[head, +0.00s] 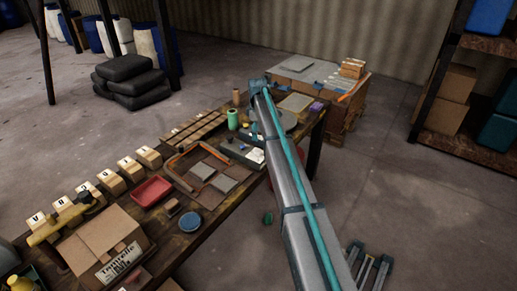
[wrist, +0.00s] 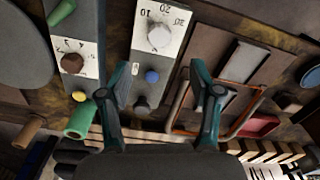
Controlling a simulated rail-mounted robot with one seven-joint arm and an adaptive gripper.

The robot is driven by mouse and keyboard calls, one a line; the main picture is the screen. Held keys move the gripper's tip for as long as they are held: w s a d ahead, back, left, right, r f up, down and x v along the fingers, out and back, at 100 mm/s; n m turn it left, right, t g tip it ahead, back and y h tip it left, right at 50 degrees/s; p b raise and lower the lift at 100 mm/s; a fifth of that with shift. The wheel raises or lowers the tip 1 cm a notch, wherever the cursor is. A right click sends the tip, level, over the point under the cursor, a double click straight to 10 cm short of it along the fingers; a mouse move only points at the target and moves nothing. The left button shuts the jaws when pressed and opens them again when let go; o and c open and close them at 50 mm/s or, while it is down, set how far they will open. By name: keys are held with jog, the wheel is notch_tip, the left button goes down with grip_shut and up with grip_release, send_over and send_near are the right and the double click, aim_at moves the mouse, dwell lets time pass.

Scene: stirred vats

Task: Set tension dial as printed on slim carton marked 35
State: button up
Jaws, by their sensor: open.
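In the wrist view a grey control box carries a white scale plate (wrist: 160,30) with numbers including 10 and 20, and a pale round dial (wrist: 160,36) at its middle. A blue knob (wrist: 152,76) and a dark knob (wrist: 142,104) sit below it. A second box with a smaller numbered plate (wrist: 75,58) and a brown knob (wrist: 71,63) is to its left. My gripper (wrist: 165,80) is open and empty, its fingers framing the lower part of the first box. I cannot make out a slim carton marked 35.
A green cylinder (head: 233,120) stands near the dial boxes. The floor to the right is mostly clear.

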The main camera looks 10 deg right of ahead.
aim_at(258, 150)
notch_tip(258, 150, down, 10)
jog(key=shift+r+p, duration=0.1)
jog(key=shift+p, duration=1.1)
jog(key=c, duration=1.1)
jog(key=shift+c, duration=0.2)
